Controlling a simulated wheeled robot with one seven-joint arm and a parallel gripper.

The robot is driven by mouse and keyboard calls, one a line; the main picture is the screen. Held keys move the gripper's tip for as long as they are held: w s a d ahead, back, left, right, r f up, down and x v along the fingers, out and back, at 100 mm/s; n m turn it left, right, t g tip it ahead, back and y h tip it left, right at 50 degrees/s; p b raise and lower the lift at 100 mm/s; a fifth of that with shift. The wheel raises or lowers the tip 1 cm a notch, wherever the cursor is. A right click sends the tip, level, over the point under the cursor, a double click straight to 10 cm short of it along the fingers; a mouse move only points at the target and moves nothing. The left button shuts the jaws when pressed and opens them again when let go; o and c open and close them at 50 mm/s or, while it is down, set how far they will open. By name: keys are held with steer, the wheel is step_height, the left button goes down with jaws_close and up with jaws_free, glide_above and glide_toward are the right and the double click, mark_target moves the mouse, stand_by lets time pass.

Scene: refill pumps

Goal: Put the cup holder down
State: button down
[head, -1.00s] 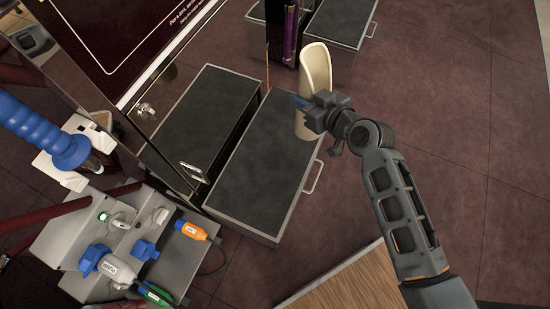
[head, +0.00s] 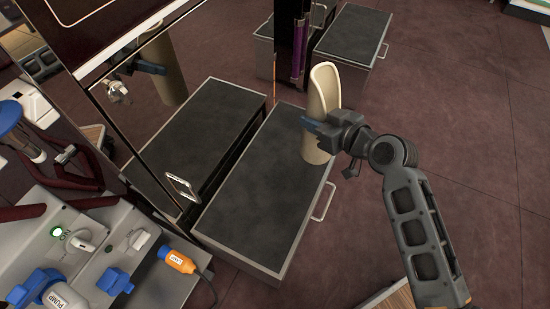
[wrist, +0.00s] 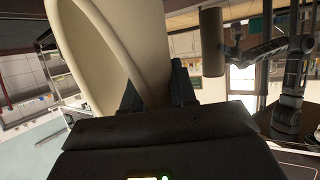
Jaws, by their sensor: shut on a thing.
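The cup holder (head: 323,92) is a tall cream cylinder with a slanted, scooped open top. In the head view it stands nearly upright over the right side of the dark-topped box (head: 262,190). My gripper (head: 318,128) is shut on its middle from the right. In the wrist view the cup holder (wrist: 120,45) fills the upper middle, between the dark fingers of my gripper (wrist: 158,90). I cannot tell whether its base touches the box top.
A glossy dark panel (head: 140,100) stands left of the box and reflects it. A grey console with an orange plug (head: 178,262) is at lower left. Another dark-topped box (head: 352,34) is behind. The front of the box top is bare, and floor is open at right.

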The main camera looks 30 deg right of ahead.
steer(key=w+a+f+b, duration=0.4)
steer(key=a+f, duration=0.5)
steer(key=f, duration=0.1)
steer(key=shift+w, duration=0.35)
steer(key=shift+f, duration=0.1)
steer(key=c, duration=0.9)
jaws_free()
